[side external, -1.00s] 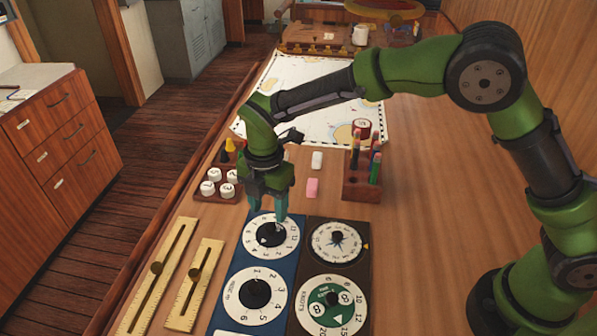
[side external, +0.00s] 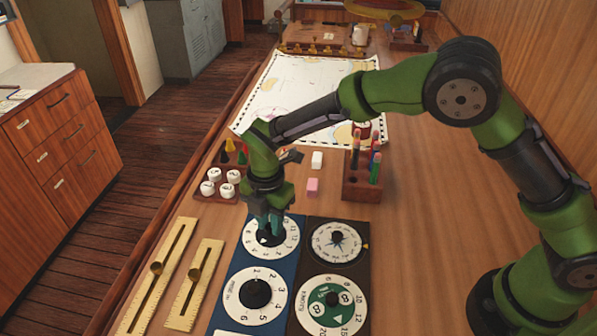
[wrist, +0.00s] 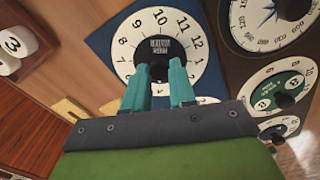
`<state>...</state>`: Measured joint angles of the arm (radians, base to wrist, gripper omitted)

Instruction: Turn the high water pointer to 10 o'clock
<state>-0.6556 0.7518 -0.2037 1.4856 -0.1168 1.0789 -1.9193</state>
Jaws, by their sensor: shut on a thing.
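The high water dial (side external: 291,240) is a white clock-numbered ring on a blue panel, with a black knob (side external: 270,244) in its middle. My gripper (side external: 268,226) points down over the dial, its teal fingers shut on the knob. The wrist view shows the dial (wrist: 128,38) with a finger on each side of the dark knob (wrist: 159,74). The lettering on its centre reads upside down there. A small white pointer mark shows on the knob's near-left side in the side view. The fingers hide part of the knob and the ring's lower numbers, so the exact pointed hour is unclear.
A second white dial (side external: 232,291) is nearer on the blue panel. A compass dial (side external: 318,243) and a green-centred dial (side external: 312,311) sit to the right. Brass rulers (side external: 198,290) lie left; a pen block (side external: 358,186) and erasers (side external: 313,186) stand behind.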

